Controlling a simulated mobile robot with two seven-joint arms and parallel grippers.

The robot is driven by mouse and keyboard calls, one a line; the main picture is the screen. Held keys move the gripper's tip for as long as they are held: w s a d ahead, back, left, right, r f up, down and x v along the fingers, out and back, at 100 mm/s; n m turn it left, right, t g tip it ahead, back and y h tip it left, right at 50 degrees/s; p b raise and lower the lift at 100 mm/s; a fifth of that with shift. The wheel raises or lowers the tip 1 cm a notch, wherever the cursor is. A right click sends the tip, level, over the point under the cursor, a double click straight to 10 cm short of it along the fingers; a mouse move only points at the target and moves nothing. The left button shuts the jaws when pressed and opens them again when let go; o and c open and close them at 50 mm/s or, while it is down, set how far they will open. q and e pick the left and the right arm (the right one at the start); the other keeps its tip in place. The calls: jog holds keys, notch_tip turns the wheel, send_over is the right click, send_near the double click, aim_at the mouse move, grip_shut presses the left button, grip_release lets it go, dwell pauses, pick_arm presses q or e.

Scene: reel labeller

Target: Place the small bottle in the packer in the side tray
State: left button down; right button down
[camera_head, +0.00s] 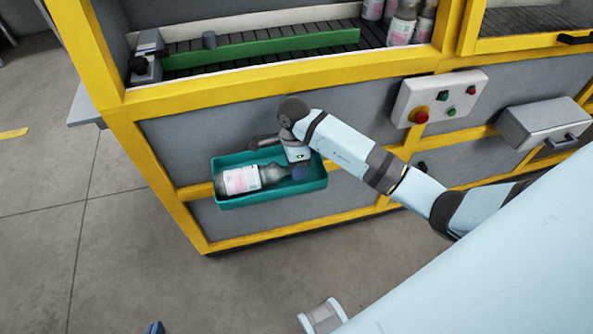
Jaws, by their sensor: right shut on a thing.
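The small bottle (240,180), translucent grey with a white and pink label, lies on its side in the teal side tray (262,199). Its base points left and its neck points right. My right gripper (298,172) reaches down into the tray and is shut on the bottle at its neck end; the wrist partly hides the grip. A small blue tip (155,328) at the bottom edge looks like part of my left gripper. The rest of it is out of the picture, so its opening cannot be judged.
The yellow-framed packer (275,77) stands behind the tray, with several bottles (402,27) at the right of its conveyor and a green rail (260,48). A button panel (440,98) and a grey box (545,122) jut out at right. The floor in front is clear.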

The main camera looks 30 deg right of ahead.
notch_tip(320, 180, down, 2)
jog(key=shift+f, duration=0.1)
jog(key=shift+f, duration=0.1)
jog(key=c, duration=1.1)
grip_release()
